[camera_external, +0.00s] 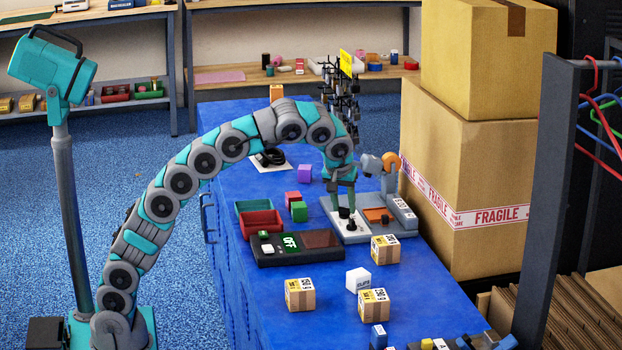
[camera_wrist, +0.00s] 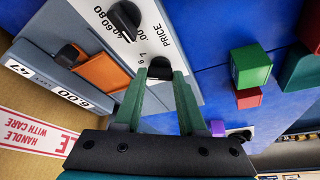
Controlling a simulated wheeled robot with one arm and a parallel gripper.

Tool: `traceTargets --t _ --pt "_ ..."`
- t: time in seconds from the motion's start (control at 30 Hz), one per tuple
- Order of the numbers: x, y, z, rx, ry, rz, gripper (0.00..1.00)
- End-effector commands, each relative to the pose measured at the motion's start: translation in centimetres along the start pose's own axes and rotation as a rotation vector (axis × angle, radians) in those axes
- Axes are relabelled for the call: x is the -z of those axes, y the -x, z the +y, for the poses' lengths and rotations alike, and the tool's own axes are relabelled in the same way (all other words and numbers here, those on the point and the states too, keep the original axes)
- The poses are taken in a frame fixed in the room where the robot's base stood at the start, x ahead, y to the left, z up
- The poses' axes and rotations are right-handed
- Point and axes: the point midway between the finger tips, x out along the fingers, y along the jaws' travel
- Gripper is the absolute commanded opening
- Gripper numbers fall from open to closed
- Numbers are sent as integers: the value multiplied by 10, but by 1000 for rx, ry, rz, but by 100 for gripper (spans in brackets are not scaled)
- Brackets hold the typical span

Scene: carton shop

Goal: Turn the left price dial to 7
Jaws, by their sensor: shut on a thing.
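The grey price unit (camera_external: 360,236) stands on the blue counter, with a white panel lettered PRICE (camera_wrist: 145,40) on its top. My gripper (camera_external: 343,203) points down at this panel, its green fingers on both sides of the left price dial (camera_wrist: 160,67), a black knob with digits 6 and 7 printed beside it. The knob's exact setting is hidden. The other black dial (camera_wrist: 124,19), with numbers such as .60 and .80 beside it, stands free; it is near the fingers.
An orange plate (camera_wrist: 102,72) and a further black knob (camera_wrist: 68,56) are beside the panel. Green (camera_external: 299,212) and red (camera_external: 291,198) cubes lie left of the unit. A dark box marked OFF (camera_external: 320,256) and several small cartons stand nearer. Large cartons (camera_external: 440,170) rise on the right.

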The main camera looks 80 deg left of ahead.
Motion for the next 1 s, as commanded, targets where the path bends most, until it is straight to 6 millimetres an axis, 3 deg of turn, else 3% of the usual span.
traceTargets --t 0.6,1.0 --pt "1 0 -3 -144 -346 0 0" --pt "2 0 -3 -182 -439 2 0"
